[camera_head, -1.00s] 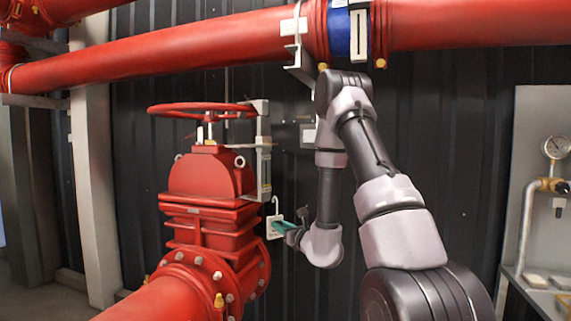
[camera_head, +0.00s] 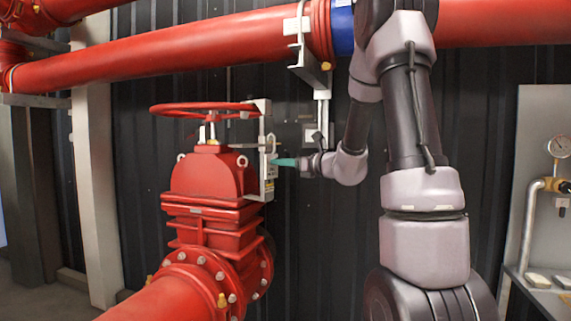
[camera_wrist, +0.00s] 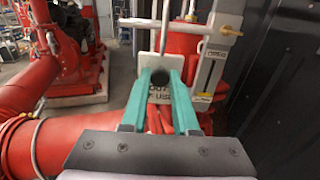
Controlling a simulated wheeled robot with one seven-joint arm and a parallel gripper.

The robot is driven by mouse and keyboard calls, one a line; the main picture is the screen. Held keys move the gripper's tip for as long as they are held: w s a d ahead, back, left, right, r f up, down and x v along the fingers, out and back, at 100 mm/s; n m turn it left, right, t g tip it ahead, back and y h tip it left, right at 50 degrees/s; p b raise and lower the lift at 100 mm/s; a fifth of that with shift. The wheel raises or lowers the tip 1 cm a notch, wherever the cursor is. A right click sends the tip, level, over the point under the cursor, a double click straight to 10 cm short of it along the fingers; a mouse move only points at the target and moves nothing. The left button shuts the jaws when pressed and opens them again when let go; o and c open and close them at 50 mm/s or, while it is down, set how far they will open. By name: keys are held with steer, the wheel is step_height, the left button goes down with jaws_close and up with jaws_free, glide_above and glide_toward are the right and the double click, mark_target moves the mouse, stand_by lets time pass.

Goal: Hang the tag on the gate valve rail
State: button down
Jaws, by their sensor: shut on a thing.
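The red gate valve (camera_head: 205,185) stands at left centre in the head view, with a metal bracket (camera_head: 262,125) beside it. In the wrist view the bracket (camera_wrist: 219,55) carries an OPEN label and a thin horizontal rail (camera_wrist: 205,27). My gripper (camera_head: 277,162), with green fingers, is close to the right of the bracket. In the wrist view my gripper (camera_wrist: 162,76) is shut on a pale tag (camera_wrist: 160,97) with partly hidden lettering. The tag's thin wire hook (camera_wrist: 165,35) rises upright and crosses the rail's height; I cannot tell whether it touches or goes over the rail.
The red handwheel (camera_head: 203,109) sits on top of the valve. A large red pipe (camera_head: 180,52) runs overhead. The dark corrugated wall (camera_head: 310,240) is behind. A gauge panel (camera_head: 540,120) stands at the far right.

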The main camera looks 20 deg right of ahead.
steer(key=w+a+f, duration=0.2)
steer(key=w+a, duration=0.2)
steer(key=w, duration=0.1)
steer(key=shift+w+f, duration=0.2)
steer(key=shift+w, duration=0.15)
stand_by(0.6)
steer(key=c, duration=0.6)
jaws_free()
